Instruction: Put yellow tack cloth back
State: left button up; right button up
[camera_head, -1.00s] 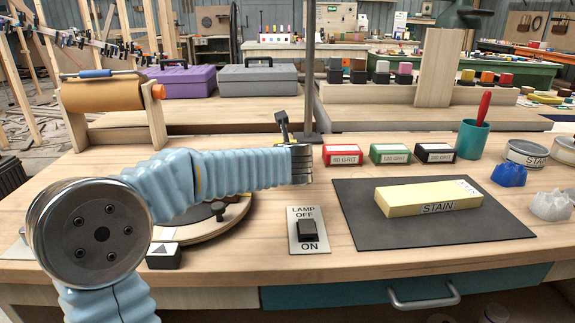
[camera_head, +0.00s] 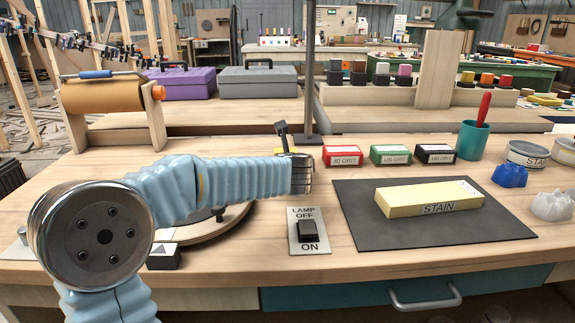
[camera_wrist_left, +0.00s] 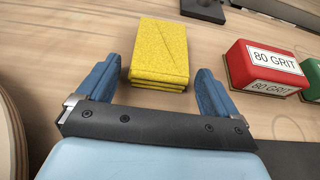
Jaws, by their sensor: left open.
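The yellow tack cloth (camera_wrist_left: 160,50) is a folded, layered yellow pad lying on the wooden bench. In the left wrist view it lies ahead of my left gripper (camera_wrist_left: 158,68), its near edge at the mouth of the two blue fingers. The fingers are open, one to each side, with gaps between them and the cloth. In the head view my left arm (camera_head: 240,178) reaches in from the left; its end hides the fingers and nearly all of the cloth. My right gripper is not in view.
A red 80 grit block (camera_wrist_left: 268,68) sits just right of the cloth, with green (camera_head: 390,154) and black (camera_head: 435,153) grit blocks beyond. A lamp switch (camera_head: 308,232) lies in front. A dark mat (camera_head: 440,235) carries a pale stain block (camera_head: 428,199).

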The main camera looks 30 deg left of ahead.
pick_arm(q)
jog(key=v, duration=1.1)
jog(key=shift+s+d+r, duration=0.15)
jog(key=shift+s+r, duration=0.05)
jog(key=shift+r, duration=0.05)
jog(key=shift+s+d, duration=0.1)
jog(key=shift+s, duration=0.15)
